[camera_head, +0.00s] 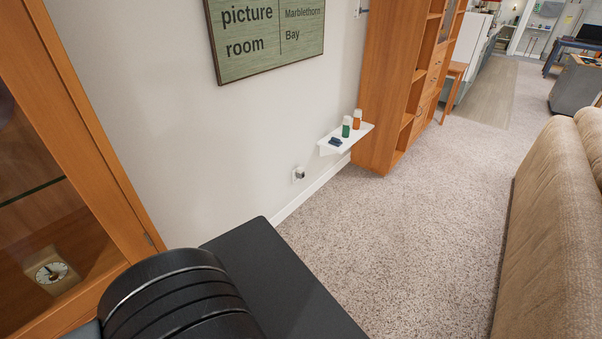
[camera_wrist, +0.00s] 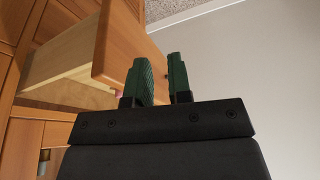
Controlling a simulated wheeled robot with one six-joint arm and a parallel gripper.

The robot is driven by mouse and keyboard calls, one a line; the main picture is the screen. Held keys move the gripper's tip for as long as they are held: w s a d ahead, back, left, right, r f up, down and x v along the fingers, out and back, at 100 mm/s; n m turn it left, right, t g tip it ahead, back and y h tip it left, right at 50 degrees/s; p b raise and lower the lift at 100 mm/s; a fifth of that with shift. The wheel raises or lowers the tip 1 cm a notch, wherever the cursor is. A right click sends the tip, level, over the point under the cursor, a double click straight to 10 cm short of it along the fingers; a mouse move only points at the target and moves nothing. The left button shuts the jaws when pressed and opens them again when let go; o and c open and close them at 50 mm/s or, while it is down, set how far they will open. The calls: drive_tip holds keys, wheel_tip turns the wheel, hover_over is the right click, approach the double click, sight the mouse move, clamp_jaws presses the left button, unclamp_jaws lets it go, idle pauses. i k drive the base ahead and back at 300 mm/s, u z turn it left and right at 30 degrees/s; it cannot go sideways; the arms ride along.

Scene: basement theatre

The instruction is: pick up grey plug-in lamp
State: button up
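A small grey object that looks like the plug-in lamp (camera_head: 300,172) sits at a white outlet plate low on the wall in the head view. It is small there, so its details are hard to tell. I do not see it in the wrist view. My gripper (camera_wrist: 161,80) shows in the wrist view with two green-padded fingers apart and nothing between them. The gripper is not visible in the head view, so its distance from the lamp cannot be judged.
A white wall shelf (camera_head: 357,134) holds a green bottle, an orange bottle and a dark item. A wooden bookcase (camera_head: 383,90) stands beyond it. A sofa (camera_head: 560,220) stands right, with clear carpet between. An open wooden drawer (camera_wrist: 72,60) is close by my gripper.

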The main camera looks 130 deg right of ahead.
sight(300, 171)
drive_tip(key=z, duration=0.65)
drive_tip(key=k, duration=0.95)
drive_tip(key=z, duration=3.25)
drive_tip(key=i, duration=1.7)
drive_tip(key=u, duration=0.4)
drive_tip(key=i, duration=0.6)
drive_tip(key=u, duration=0.05)
